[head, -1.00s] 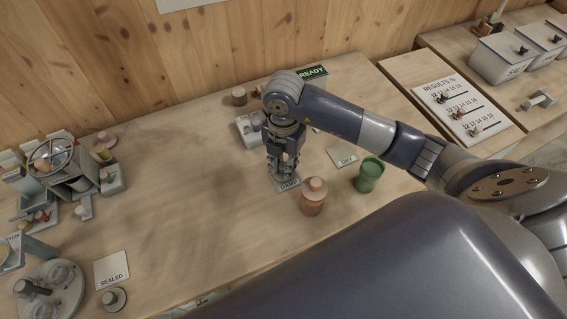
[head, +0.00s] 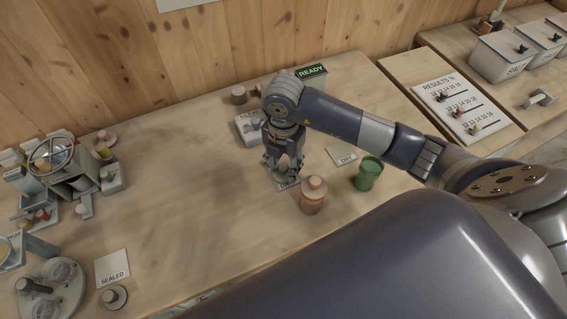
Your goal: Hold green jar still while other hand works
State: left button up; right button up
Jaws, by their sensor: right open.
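The green jar (head: 368,174) stands upright and open-topped on the table, right of an orange-brown capped jar (head: 313,196). My right gripper (head: 283,176) points down over the card (head: 281,185) left of the orange-brown jar. Its fingers are spread apart, with a gap between them and the green jar. Something small and pale shows between or below the fingers, mostly hidden. The orange-brown jar stands between the gripper and the green jar. My left gripper is not in view.
A DRY card (head: 341,156) lies behind the green jar. A READY display (head: 312,73) and a pale device (head: 248,128) stand behind my arm. A SEALED card (head: 113,268) and apparatus (head: 70,165) are at the left. The table's middle left is clear.

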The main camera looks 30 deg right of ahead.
aim_at(284, 166)
notch_tip(284, 166, up, 12)
jog(key=shift+b, duration=0.45)
